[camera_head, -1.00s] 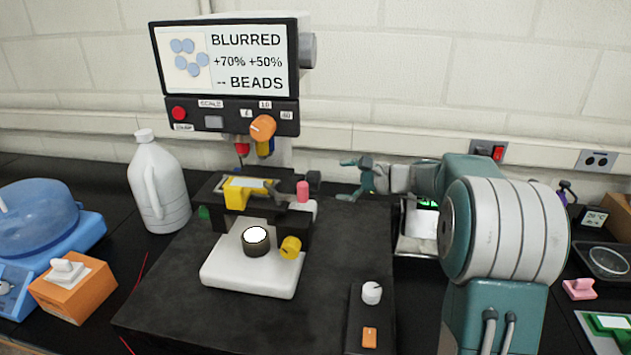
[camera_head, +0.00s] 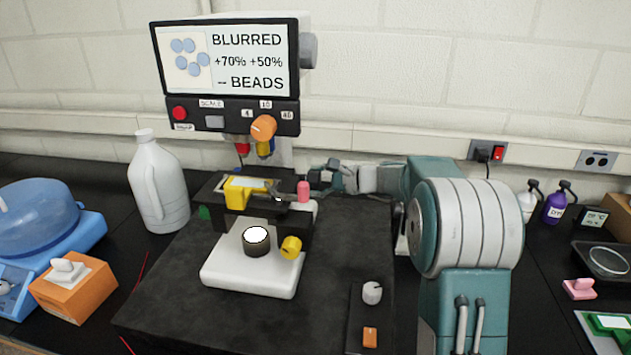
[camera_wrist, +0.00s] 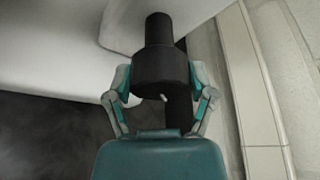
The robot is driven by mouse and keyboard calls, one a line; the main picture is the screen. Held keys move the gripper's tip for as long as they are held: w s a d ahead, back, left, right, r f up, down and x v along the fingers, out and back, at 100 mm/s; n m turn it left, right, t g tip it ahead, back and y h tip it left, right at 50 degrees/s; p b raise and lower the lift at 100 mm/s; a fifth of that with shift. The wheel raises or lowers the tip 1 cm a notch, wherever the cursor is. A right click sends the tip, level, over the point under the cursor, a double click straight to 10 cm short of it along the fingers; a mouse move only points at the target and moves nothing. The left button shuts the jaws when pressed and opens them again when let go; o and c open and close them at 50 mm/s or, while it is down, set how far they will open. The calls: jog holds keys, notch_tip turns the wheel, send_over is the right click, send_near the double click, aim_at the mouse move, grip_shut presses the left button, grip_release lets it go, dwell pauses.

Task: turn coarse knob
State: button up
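The microscope (camera_head: 250,273) stands on the dark mat with its screen above. A black stepped knob, which I take as the coarse knob (camera_wrist: 161,75), sticks out from the white body in the wrist view; in the head view a dark knob (camera_head: 314,177) shows at the microscope's right side, partly covered by my gripper. My gripper (camera_wrist: 160,82) is open, with one finger on each side of the knob's wide part. The fingers sit very close to the knob; whether they touch it is unclear. In the head view my gripper (camera_head: 328,173) reaches in from the right.
The screen (camera_head: 230,60) reads "BLURRED +70% +50% -- BEADS". A yellow knob (camera_head: 291,247) sits on the base front. A white jug (camera_head: 158,185) stands left.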

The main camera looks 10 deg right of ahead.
jog(key=shift+n, duration=0.4)
jog(key=o, duration=1.1)
jog(key=shift+a, duration=0.1)
jog(key=v, duration=1.2)
jog(key=shift+f, duration=0.25)
dwell(0.4)
